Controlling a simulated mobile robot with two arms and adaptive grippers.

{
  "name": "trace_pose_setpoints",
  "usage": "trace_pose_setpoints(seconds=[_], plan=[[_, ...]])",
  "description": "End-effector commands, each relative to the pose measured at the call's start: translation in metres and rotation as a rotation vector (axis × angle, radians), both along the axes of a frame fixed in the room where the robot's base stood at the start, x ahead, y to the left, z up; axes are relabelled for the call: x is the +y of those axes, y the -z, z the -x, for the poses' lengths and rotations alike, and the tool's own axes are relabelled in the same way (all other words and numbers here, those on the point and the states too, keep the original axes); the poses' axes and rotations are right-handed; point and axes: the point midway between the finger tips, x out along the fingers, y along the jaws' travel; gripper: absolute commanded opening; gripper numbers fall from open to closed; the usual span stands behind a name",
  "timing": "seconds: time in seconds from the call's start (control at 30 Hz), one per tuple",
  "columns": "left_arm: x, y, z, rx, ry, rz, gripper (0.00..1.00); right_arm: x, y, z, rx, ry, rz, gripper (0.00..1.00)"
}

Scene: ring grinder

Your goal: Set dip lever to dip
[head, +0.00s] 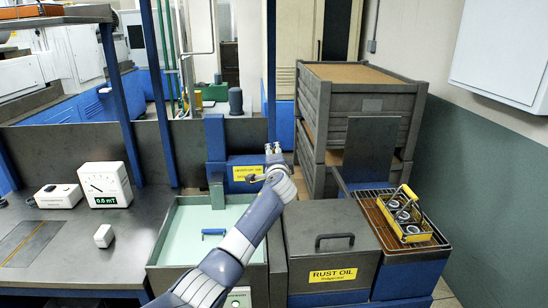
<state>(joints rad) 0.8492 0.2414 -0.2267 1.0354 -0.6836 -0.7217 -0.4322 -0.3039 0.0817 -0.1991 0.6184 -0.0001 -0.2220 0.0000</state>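My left gripper (273,149) is at the end of the arm that rises from the bottom middle, in front of a blue box with a yellow label (245,172). Its fingertips are too small to show whether they are open or shut. A small dark part (255,178) shows just left of my wrist, by the label; I cannot tell whether it is the dip lever or whether I touch it. The rust oil tank (331,246) has a closed grey lid with a dark handle. A yellow basket with metal rings (405,214) sits on a rack to its right. My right gripper is not in view.
An open tray with pale green liquid (185,238) lies under and left of my arm. A gauge (104,185) and a white box (58,196) stand on the left bench. Grey crates (355,105) are stacked behind the tank. A white cabinet (503,50) hangs on the right wall.

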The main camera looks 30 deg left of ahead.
Motion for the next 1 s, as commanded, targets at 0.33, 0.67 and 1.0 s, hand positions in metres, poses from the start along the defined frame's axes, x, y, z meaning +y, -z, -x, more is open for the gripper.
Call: trace_pose_setpoints(seconds=[0.33,0.67,1.0], plan=[[0.0,-0.018,-0.003,-0.03,0.007,-0.008,0.59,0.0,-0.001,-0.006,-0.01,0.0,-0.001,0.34],[0.0,-0.016,-0.003,-0.026,0.007,-0.005,0.59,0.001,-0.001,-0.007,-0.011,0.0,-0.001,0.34],[-0.008,-0.014,0.01,-0.024,0.006,-0.004,0.59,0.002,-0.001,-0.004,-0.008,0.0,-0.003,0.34]])
